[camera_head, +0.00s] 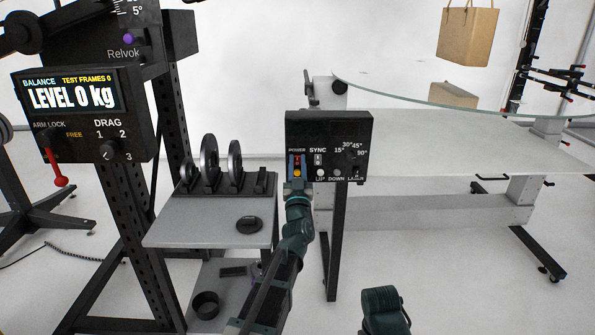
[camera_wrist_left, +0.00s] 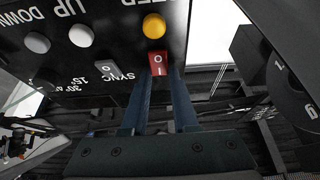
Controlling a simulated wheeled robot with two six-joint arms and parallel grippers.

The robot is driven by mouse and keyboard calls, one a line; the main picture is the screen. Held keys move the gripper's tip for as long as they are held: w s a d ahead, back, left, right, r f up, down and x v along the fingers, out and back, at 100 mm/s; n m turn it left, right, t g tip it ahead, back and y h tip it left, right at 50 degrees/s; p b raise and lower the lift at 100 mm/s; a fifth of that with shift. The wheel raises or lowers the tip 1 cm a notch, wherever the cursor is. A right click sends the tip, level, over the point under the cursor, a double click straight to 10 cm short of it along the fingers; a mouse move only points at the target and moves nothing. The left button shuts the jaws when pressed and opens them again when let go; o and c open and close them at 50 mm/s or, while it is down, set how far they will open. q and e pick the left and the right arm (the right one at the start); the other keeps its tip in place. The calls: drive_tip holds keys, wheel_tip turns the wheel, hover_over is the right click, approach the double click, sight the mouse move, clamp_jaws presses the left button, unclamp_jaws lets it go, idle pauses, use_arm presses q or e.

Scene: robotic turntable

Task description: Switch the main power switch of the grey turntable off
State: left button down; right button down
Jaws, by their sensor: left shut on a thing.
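The black control box (camera_head: 328,130) of the grey turntable (camera_head: 440,148) has a red power switch at its lower left. My left gripper (camera_head: 297,165) reaches up to the POWER spot and hides most of the switch in the head view. In the left wrist view, which shows the panel upside down, the red power switch (camera_wrist_left: 159,63) carries O and I marks. My left gripper's fingers (camera_wrist_left: 158,76) are shut on the switch, one at each side. I cannot tell which way it is tipped. My right gripper is out of view.
A small grey cart (camera_head: 205,228) with black discs stands left, beside a black balance stand (camera_head: 85,115). A paper bag (camera_head: 467,37) is above the glass plate (camera_head: 440,100).

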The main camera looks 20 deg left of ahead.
use_arm(q)
drive_tip(key=c, duration=0.7)
unclamp_jaws()
drive_tip(key=b+v, duration=0.5)
drive_tip(key=v, duration=0.9)
drive_tip(key=shift+b, duration=0.35)
